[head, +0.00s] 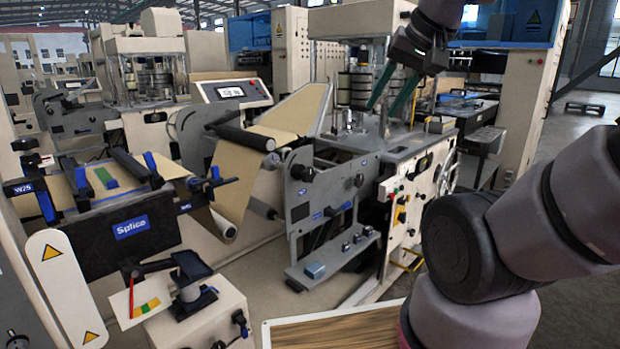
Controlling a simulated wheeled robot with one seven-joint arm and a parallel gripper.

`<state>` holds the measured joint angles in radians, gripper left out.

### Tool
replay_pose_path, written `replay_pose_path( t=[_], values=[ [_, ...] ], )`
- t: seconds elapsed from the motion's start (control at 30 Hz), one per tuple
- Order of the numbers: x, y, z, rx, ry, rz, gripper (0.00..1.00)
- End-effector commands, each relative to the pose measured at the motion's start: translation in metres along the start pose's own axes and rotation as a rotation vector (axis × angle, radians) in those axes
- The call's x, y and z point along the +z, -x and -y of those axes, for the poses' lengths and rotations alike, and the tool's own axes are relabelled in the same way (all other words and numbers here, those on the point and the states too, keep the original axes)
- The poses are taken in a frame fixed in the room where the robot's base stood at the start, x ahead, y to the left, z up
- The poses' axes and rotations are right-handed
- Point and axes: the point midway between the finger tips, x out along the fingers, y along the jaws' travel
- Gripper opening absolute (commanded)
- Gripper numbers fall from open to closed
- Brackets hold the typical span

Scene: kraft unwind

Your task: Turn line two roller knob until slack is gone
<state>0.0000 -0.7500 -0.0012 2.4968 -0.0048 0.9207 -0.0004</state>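The brown kraft web (238,170) runs over a black roller (243,136) and hangs in a deep loop, its low end near a lower roller (225,226). Dark round knobs sit on the grey side plate, one on the left (303,173) and one on the right (359,180). I cannot tell which knob is line two's. My gripper (388,102) is up at the upper right, over the machine top. Its two teal fingers are apart, with nothing seen between them. It appears clear of the knobs.
A colour-band gauge (145,303) with a red pointer stands at the lower left. The black splice table (128,232) is at left. A tilted control screen (232,92) stands behind the web. A spoked handwheel (446,175) and button panel (398,205) are on the machine's right.

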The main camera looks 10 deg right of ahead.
Motion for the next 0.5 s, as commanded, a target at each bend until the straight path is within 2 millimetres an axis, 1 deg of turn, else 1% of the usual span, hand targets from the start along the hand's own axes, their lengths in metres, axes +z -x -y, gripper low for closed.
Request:
replay_pose_path(
  t=[0.17, 0.2, 0.27, 0.3, 0.33, 0.43, 0.5],
  values=[
    [0.000, 0.000, 0.000, 0.000, 0.000, 0.000, 0.38],
    [0.000, 0.000, 0.000, 0.000, 0.000, 0.000, 0.53],
    [0.000, -0.002, 0.001, -0.001, -0.004, 0.009, 0.76],
    [0.001, -0.005, 0.002, -0.003, -0.010, 0.024, 0.91],
    [0.001, -0.008, 0.003, -0.005, -0.018, 0.041, 1.00],
    [0.005, -0.027, 0.012, -0.021, -0.060, 0.134, 1.00],
    [0.008, -0.044, 0.021, -0.043, -0.104, 0.225, 1.00]
  ],
)
